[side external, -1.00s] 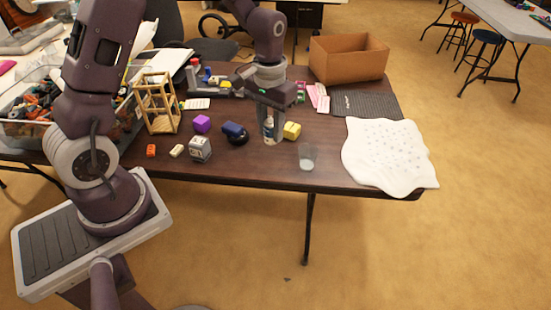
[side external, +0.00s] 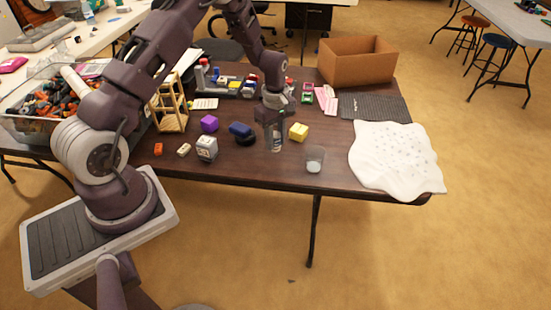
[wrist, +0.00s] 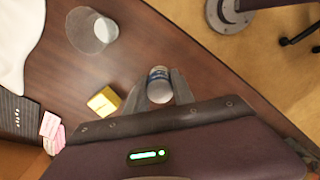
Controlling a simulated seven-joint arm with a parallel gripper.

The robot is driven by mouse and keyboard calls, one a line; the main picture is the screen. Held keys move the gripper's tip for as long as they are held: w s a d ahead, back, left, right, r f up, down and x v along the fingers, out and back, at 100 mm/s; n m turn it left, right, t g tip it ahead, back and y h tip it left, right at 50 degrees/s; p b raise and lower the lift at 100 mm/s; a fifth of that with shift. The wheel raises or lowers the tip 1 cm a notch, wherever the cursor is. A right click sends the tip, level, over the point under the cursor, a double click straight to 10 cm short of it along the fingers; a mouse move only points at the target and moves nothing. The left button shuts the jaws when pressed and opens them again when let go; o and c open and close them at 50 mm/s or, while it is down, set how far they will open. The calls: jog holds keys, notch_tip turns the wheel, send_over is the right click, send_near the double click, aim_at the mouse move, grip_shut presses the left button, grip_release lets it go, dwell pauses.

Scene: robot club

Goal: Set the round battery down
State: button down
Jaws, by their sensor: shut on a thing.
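My gripper (side external: 275,134) points down over the dark brown table (side external: 330,178), its fingers closed around the round battery (side external: 277,147). The battery is a small upright cylinder with a pale lower part. In the wrist view its round end (wrist: 159,74) shows between the fingertips (wrist: 160,90). The fingers hide much of its side. Its lower end is at or just above the table; I cannot tell whether it touches.
A clear cup (side external: 314,160) stands to the right of the battery and a yellow block (side external: 298,131) sits close by. A blue object (side external: 240,129), a purple cube (side external: 209,123) and a grey cube (side external: 206,148) lie left. A white cloth (side external: 395,160) covers the right end.

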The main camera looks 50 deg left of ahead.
notch_tip(320, 180, down, 6)
jog(key=shift+r, duration=0.1)
jog(key=shift+f, duration=0.2)
jog(key=c, duration=1.1)
grip_release()
